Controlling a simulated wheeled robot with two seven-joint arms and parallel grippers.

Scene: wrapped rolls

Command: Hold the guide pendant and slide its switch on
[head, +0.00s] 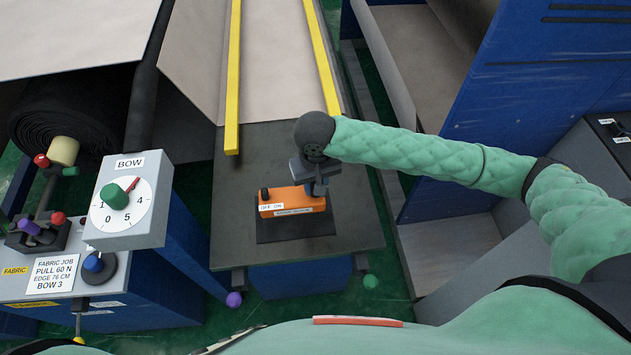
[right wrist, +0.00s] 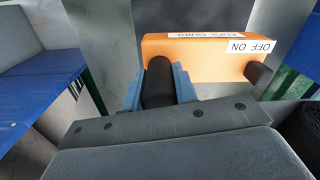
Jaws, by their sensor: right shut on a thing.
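The orange guide pendant (head: 283,198) lies on a dark pad on the dark table. It also shows in the right wrist view (right wrist: 205,62), with a white OFF/ON label (right wrist: 252,46) at one end. A small black switch knob (head: 264,194) stands at the pendant's left end; it also shows in the right wrist view (right wrist: 258,72). I cannot tell which setting it is at. My right gripper (head: 318,188) is at the pendant's right end. Its blue fingers are shut on a black upright grip (right wrist: 158,82) there. My left gripper is not in view.
A control stand with a BOW dial (head: 117,205) and small knobs is at the left. The dark table (head: 350,225) has free room around the pad. Yellow rails (head: 234,80) run back over a pale sheet. A blue cabinet (head: 530,85) stands at the right.

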